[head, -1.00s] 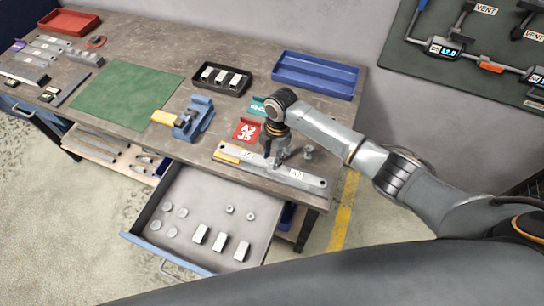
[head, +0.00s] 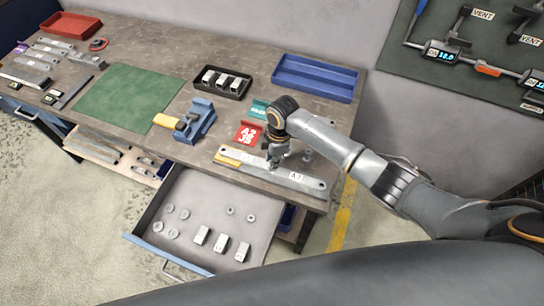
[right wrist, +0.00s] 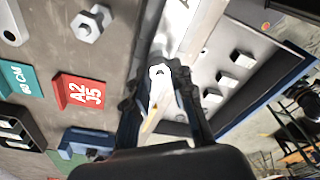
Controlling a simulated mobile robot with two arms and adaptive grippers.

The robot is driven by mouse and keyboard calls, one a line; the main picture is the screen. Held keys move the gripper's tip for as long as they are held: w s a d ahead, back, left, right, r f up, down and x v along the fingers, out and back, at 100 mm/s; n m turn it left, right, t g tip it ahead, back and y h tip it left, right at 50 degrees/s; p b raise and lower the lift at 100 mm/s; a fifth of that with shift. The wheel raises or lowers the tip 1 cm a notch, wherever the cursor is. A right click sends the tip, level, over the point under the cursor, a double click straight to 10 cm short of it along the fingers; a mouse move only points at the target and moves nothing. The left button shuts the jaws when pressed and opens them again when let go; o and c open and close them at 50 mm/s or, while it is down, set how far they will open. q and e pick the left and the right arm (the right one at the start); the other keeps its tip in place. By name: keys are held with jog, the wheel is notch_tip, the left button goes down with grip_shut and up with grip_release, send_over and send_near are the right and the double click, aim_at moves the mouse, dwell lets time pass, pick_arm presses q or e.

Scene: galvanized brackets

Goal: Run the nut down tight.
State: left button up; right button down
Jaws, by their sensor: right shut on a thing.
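The long grey bracket bar (head: 299,180) lies along the front edge of the workbench, with a white label near its right end and a yellow part at its left end. My right gripper (head: 272,166) points down over the middle of the bar. In the right wrist view its two fingers (right wrist: 161,88) are closed around a small, bright, overexposed metal piece with a dark hole, which looks like the nut (right wrist: 160,73). Any bolt below it is hidden, so I cannot tell how it is seated. My left gripper is not in view.
Red (head: 247,133) and teal (head: 259,108) tags, a blue vise (head: 197,122), a black bin (head: 222,82) and a blue tray (head: 314,77) are behind. An open drawer (head: 190,189) holds washers and blocks.

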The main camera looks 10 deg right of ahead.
jog(key=m, duration=0.6)
jog(key=shift+t, duration=0.4)
jog(key=m, duration=0.4)
jog(key=shift+m+h, duration=0.3)
jog(key=c, duration=1.1)
grip_release()
jog(key=shift+w+f, duration=0.1)
jog(key=shift+o, duration=0.2)
notch_tip(320, 180, up, 12)
jog(key=s+d, duration=0.1)
